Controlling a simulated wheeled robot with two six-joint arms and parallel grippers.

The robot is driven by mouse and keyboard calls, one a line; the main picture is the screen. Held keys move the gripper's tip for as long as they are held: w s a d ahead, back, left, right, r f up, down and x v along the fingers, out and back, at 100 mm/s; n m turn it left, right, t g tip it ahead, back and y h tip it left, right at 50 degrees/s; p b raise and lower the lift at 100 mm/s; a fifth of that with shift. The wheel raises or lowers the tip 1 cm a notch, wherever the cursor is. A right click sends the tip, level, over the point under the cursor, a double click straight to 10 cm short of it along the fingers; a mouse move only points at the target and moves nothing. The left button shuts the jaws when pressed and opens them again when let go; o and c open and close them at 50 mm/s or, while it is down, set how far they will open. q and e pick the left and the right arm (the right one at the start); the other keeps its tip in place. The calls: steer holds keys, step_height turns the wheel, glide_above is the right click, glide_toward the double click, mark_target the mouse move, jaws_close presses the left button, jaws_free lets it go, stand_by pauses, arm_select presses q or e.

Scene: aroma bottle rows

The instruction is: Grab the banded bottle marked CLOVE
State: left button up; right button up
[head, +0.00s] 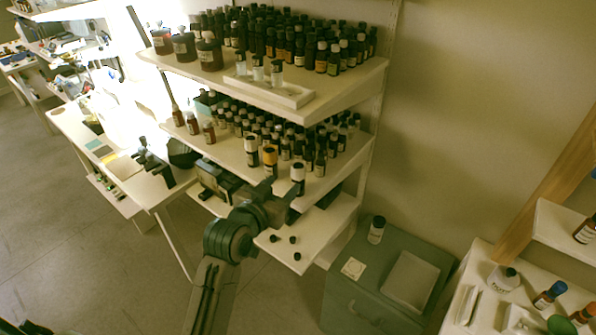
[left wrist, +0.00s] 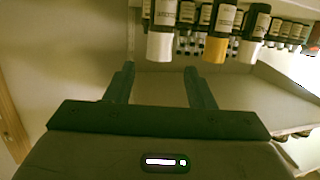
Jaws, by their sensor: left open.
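Three larger dark bottles with pale labels stand along the front of the middle shelf. One has a white cap (head: 298,180), one a yellow cap (head: 270,162), and one a white cap (head: 251,152). The left wrist view shows them upside down: the nearest white-capped bottle (left wrist: 162,30), the yellow-capped one (left wrist: 217,40), and the other white-capped one (left wrist: 254,35). Their lettering is too small to read surely, so I cannot tell which is CLOVE. My left gripper (head: 281,196) is open and empty, its fingers (left wrist: 159,70) pointing at the nearest white-capped bottle, apart from it. My right gripper is out of view.
Many small bottles crowd behind on the middle shelf (head: 228,154). The upper shelf (head: 345,82) overhangs them. Loose black caps lie on the lower shelf (head: 318,232).

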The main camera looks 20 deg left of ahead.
mark_target(296, 170)
arm_select(q)
steer(key=p+x, duration=0.1)
steer(key=x, duration=0.3)
steer(key=shift+w+d, duration=0.1)
steer(key=shift+w, duration=0.2)
steer(key=p+x, duration=0.3)
steer(key=x, duration=0.1)
steer(key=shift+w+r+p, duration=0.1)
steer(key=shift+w+p, duration=0.1)
steer(key=shift+p, duration=0.1)
steer(key=shift+w+f, duration=0.3)
steer(key=shift+w, duration=0.15)
steer(key=shift+s, duration=0.1)
jaws_close()
